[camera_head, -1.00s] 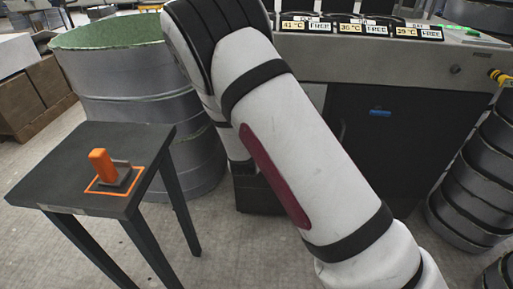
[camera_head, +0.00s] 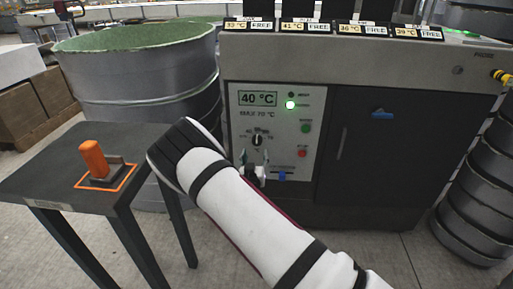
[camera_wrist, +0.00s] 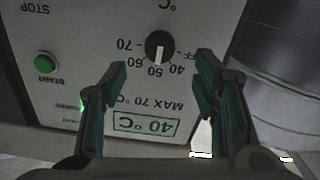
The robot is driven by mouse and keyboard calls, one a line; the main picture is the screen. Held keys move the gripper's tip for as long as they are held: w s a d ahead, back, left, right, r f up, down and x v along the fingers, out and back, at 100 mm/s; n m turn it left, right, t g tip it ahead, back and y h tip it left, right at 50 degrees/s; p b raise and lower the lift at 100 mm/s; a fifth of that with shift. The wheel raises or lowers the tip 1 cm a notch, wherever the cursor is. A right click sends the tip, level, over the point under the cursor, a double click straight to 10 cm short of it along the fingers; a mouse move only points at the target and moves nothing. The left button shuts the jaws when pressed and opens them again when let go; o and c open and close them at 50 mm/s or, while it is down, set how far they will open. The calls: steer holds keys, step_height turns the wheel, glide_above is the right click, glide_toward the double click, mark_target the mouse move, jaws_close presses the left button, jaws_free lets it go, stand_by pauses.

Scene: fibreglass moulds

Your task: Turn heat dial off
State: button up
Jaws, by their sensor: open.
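The heat dial (camera_head: 257,139) is a round black knob with a white pointer on the machine's pale control panel (camera_head: 236,120). It also shows in the wrist view (camera_wrist: 158,46), upside down, with marks from OFF and 40 to 70 around it. Its white pointer lies near the 50 mark. The display (camera_head: 258,99) reads 40 °C. My gripper (camera_head: 254,160) is in front of the panel, just below the dial in the head view. In the wrist view my gripper (camera_wrist: 158,75) is open and empty, its two fingers spread apart either side of the dial, not visibly touching it.
A green start button (camera_head: 307,128) and red stop button (camera_head: 304,153) sit right of the dial. A dark table (camera_head: 55,180) with an orange-handled tool (camera_head: 93,158) stands left. A large grey drum (camera_head: 135,95) is behind it. Stacked dark rings (camera_head: 475,190) stand right.

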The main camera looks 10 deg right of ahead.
mark_target(257, 142)
steer(key=b+x, duration=0.1)
steer(key=x, duration=0.6)
steer(key=shift+w+d+f+b, duration=0.1)
steer(key=shift+w+b, duration=0.15)
steer(key=shift+b, duration=0.05)
steer(key=c, duration=1.2)
